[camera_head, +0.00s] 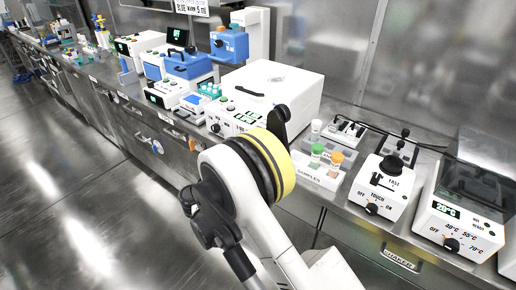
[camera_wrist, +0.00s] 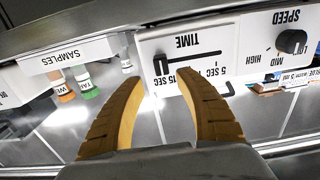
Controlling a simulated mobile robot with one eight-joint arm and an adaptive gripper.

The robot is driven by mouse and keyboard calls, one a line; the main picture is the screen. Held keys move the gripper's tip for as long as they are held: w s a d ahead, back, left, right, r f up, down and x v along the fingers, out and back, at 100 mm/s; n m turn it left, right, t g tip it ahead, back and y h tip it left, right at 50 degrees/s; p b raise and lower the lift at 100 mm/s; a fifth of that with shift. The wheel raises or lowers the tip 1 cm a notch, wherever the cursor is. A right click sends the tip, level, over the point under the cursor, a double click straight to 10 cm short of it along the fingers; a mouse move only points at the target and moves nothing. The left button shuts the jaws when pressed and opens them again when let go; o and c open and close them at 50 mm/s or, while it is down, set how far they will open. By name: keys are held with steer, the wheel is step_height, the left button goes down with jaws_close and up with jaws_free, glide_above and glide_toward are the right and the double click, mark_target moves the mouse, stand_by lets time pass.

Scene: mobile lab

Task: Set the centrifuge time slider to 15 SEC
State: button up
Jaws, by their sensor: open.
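The white centrifuge (camera_head: 285,84) stands on the bench in the head view, its front partly hidden by my arm. In the wrist view its front panel (camera_wrist: 148,44) appears upside down, with the word TIME and a dark horizontal slot. The fingers are hidden in the head view.
A SPEED knob (camera_wrist: 291,41) sits right of the slider in the wrist view. A SAMPLES rack (camera_head: 318,170) with capped tubes stands beside the centrifuge. The shaker (camera_head: 383,186) and a heater box (camera_head: 460,225) are farther right. The floor at left (camera_head: 80,190) is clear.

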steer(key=v, duration=0.7)
steer(key=s+d+r+n+g+y, duration=0.25)
steer(key=d+r, duration=0.25)
steer(key=d, duration=0.5)
steer(key=s+d+r+n+g+y, duration=0.2)
steer(key=d+r+g, duration=0.25)
steer(key=d, duration=0.45)
steer(key=s+d+n+y, duration=0.1)
steer(key=s+d+y, duration=0.2)
steer(key=s, duration=0.8)
steer(key=s+d+r+n+y, duration=0.1)
steer(key=s+d+n+y, duration=0.1)
steer(key=s, duration=0.9)
steer(key=shift+d+r+y, duration=0.2)
steer(key=shift+d+y, duration=0.2)
steer(key=shift+y, duration=0.35)
steer(key=shift+c, duration=0.2)
stand_by(0.6)
